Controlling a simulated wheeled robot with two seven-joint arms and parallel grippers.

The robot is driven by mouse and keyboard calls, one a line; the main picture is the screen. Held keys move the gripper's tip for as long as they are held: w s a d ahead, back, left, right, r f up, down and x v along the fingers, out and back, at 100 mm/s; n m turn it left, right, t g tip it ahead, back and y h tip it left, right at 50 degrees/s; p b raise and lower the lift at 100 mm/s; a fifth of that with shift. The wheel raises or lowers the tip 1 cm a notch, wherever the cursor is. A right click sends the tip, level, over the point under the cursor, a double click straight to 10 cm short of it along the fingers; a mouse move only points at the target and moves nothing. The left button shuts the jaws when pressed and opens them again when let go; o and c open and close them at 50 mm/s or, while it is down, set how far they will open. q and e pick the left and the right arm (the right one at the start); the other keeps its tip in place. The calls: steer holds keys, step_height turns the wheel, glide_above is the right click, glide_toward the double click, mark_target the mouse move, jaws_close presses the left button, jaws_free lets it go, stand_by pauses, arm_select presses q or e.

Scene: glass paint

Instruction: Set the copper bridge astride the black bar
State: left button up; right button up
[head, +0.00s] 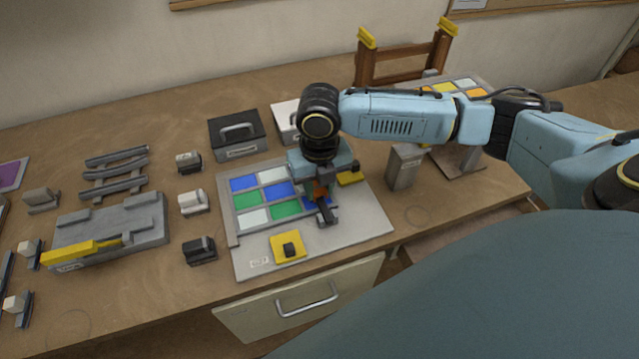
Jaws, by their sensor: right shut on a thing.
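My right gripper (320,182) reaches down over the right side of the panel of coloured glass panes (232,207). It is shut on a small copper-coloured piece, the copper bridge (319,191), which is largely hidden by the fingers. A dark bar-like piece (324,210) shows just below and in front of the fingers, near a blue pane; it looks like the black bar. I cannot tell whether the bridge touches it or straddles it. My left gripper is not in view.
A yellow square with a black knob (289,247) lies at the panel's front. A black box (237,136), a grey block (404,166) and a wooden rack (402,66) stand around it. A grey fixture with a yellow lever (110,225) and several small blocks stand left.

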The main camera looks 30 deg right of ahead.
steer(key=shift+f, duration=0.6)
steer(key=o, duration=1)
steer(key=shift+o, duration=0.2)
steer(key=shift+r, duration=0.1)
steer(key=shift+r+p, duration=3.45)
steer(key=shift+p, duration=0.7)
steer(key=shift+f, duration=0.1)
